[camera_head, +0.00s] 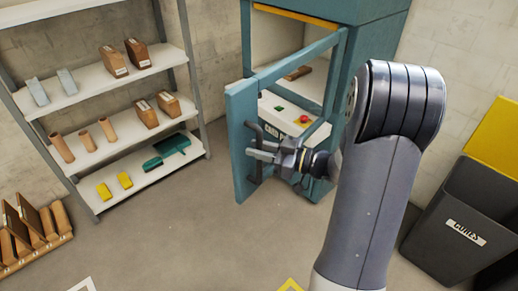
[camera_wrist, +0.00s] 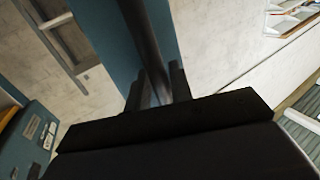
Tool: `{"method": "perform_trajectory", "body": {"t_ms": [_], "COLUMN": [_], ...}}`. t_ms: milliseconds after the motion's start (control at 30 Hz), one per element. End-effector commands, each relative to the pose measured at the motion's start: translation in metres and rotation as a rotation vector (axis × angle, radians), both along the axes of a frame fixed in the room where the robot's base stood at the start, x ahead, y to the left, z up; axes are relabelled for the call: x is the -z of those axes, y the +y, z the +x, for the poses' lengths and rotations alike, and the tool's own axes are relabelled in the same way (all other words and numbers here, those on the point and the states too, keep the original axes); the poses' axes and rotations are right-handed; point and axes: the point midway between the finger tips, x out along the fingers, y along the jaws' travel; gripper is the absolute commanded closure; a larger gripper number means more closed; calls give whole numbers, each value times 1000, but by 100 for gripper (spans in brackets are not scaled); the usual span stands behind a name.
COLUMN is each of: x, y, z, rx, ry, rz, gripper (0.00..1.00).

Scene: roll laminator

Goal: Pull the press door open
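The teal press door (camera_head: 240,112) stands swung partly out from the teal press (camera_head: 375,35), with a window opening in its frame. Its dark bar handle (camera_head: 256,172) runs upright along the outer edge of the door. My gripper (camera_head: 262,153) is at this handle, with its fingers at about mid-height. In the wrist view the dark handle (camera_wrist: 148,35) passes between the two fingertips (camera_wrist: 156,88), which sit close on both sides of it. The gripper appears shut on the handle. My wrist hides part of the lower door.
A shelf rack (camera_head: 120,80) with blocks and tubes stands at left. A dark bin (camera_head: 462,215) stands at right. The floor (camera_head: 190,240) in front of the door is clear.

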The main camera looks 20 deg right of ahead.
Motion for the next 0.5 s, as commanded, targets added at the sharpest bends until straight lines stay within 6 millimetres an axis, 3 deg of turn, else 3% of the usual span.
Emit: {"method": "perform_trajectory", "body": {"t_ms": [267,500], "x": [1,1], "y": [-10,-44], "z": [-6,-30], "rx": [2,5], "ry": [0,0], "rz": [0,0], "gripper": [79,79]}}
